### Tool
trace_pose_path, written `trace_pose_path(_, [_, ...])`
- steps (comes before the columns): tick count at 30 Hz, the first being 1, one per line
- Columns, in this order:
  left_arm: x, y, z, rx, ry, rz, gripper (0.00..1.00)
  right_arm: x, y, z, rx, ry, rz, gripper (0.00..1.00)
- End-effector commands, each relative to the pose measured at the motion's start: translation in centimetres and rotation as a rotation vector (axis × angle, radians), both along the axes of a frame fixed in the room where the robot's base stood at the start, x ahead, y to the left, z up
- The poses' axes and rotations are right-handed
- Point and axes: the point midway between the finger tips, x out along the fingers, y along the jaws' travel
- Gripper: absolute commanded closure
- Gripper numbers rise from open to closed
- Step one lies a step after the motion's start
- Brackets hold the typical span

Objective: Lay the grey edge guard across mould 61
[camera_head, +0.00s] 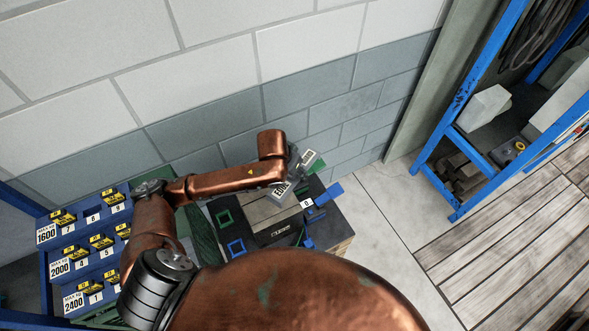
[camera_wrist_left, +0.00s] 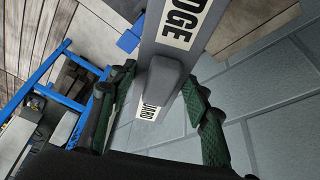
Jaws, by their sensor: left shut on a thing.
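The grey edge guard (camera_head: 285,189) is in my left gripper (camera_head: 304,166), above the dark bench at the wall's foot. In the left wrist view the grey guard (camera_wrist_left: 190,50) passes between the green-padded fingers of the left gripper (camera_wrist_left: 158,82), with its EDGE and GUARD labels showing. The gripper is shut on it. Below the guard in the head view is a block with a grey-brown top (camera_head: 262,212) and a dark front with a small plate. I cannot read 61 on it, and the guard and arm hide part of it. My right gripper is not in view.
A blue rack (camera_head: 84,267) with numbered, yellow-tagged bays stands at the left. Green and blue square frames (camera_head: 236,247) and a blue piece (camera_head: 328,194) are on the bench. A block wall (camera_head: 210,105) is close behind. A blue shelf (camera_head: 470,140) stands right, beyond clear floor.

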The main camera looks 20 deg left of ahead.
Motion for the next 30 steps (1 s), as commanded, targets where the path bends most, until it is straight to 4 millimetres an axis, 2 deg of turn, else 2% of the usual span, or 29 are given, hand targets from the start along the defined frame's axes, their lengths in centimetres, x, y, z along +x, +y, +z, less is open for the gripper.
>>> trace_pose_path(1, [-0.2,0.3,-0.1,0.002,0.007,-0.017,0.77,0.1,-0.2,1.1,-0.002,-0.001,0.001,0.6])
trace_pose_path(8, [-1.0,1.2,-2.9,-0.001,0.012,-0.133,0.77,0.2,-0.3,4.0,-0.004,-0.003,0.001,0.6])
trace_pose_path(11, [-2.1,2.2,-5.3,0.0,0.015,-0.214,0.77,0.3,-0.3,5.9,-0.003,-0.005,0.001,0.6])
trace_pose_path(14, [-3.9,3.6,-8.9,0.002,0.009,-0.317,0.77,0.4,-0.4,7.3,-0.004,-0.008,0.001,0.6])
trace_pose_path(18, [-5.8,4.9,-13.6,0.003,-0.004,-0.415,0.77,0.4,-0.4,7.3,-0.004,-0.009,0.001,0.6])
trace_pose_path(21, [-6.8,5.5,-15.7,0.005,-0.01,-0.457,0.77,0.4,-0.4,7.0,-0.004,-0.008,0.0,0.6])
trace_pose_path(25, [-7.4,5.9,-17.0,0.004,-0.016,-0.483,0.77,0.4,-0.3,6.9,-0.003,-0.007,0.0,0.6])
trace_pose_path(30, [-7.6,6.0,-17.3,0.005,-0.018,-0.492,0.77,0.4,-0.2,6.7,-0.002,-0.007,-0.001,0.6])
